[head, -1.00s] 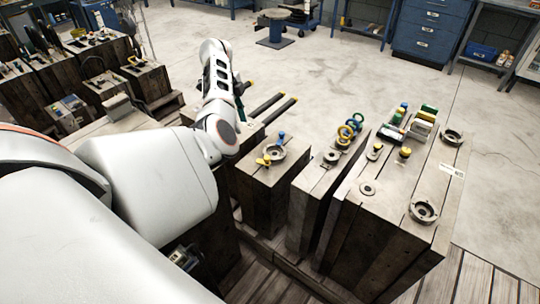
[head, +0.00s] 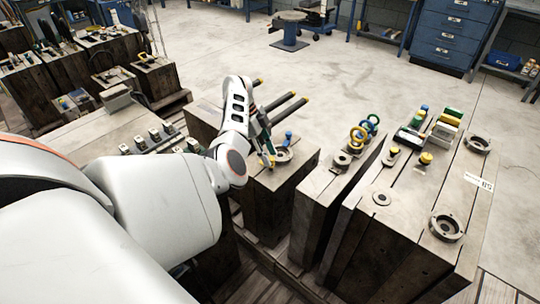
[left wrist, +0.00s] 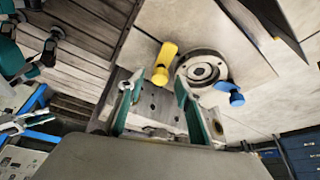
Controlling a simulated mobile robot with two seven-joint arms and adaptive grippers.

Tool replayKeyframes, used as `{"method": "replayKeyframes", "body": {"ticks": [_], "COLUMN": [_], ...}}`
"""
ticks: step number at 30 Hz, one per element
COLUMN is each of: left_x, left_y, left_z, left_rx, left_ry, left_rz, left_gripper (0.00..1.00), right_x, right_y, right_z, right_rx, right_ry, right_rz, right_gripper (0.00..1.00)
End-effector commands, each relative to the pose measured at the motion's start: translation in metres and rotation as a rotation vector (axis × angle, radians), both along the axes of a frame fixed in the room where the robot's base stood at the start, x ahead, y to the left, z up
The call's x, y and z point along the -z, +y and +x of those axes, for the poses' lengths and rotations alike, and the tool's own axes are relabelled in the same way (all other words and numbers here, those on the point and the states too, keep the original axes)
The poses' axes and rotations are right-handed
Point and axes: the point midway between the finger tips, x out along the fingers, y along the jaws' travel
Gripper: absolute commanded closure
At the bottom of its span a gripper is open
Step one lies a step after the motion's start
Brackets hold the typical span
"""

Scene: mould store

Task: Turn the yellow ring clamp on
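A grey round ring clamp (head: 283,155) sits on a worn wooden-looking block. It carries a yellow lever (head: 265,162) and a blue lever (head: 288,136). In the left wrist view the clamp's ring (left wrist: 203,68) lies beyond my right finger, with the yellow lever (left wrist: 162,60) on its left and the blue lever (left wrist: 229,92) on its right. My left gripper (left wrist: 157,84) is open and empty. Its teal fingers stand on either side of the yellow lever's near end; contact cannot be told. In the head view my left gripper (head: 264,142) partly hides the clamp. My right gripper is not in view.
Dark bars with yellow ends (head: 285,107) lie behind the clamp. A narrow gap separates the blocks.

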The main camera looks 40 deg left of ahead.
Motion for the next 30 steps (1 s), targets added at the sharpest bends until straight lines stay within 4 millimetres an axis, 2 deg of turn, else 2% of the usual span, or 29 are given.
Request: {"method": "replayKeyframes", "body": {"ticks": [9, 10, 13, 14, 23, 30], "left_x": [0.0024, 0.0024, 0.0025, 0.0026, 0.0034, 0.0048], "left_y": [-0.0015, -0.0015, -0.0014, -0.0014, -0.0012, -0.0013], "left_z": [0.0007, 0.0007, 0.0006, 0.0006, 0.0006, 0.0014], "left_rx": [0.001, 0.001, 0.001, 0.001, 0.015, 0.114], "left_ry": [-0.001, -0.001, -0.001, 0.000, 0.000, 0.002], "left_rz": [0.000, 0.000, 0.000, 0.000, 0.001, -0.001], "left_gripper": [0.65, 0.70, 0.96, 1.00, 1.00, 1.00], "right_x": [-0.0001, 0.0002, 0.0011, 0.0014, 0.0034, 0.0083], "right_y": [0.0015, 0.0017, 0.0021, 0.0022, 0.0035, 0.0037], "right_z": [-0.0005, -0.0010, -0.0020, -0.0022, -0.0035, -0.0062], "right_rx": [-0.002, -0.002, -0.001, 0.000, 0.006, 0.006], "right_ry": [0.001, 0.001, 0.005, 0.006, 0.010, 0.018], "right_rz": [0.001, 0.002, 0.003, 0.004, 0.010, 0.010], "right_gripper": [0.65, 0.65, 0.65, 0.65, 0.65, 0.65]}}
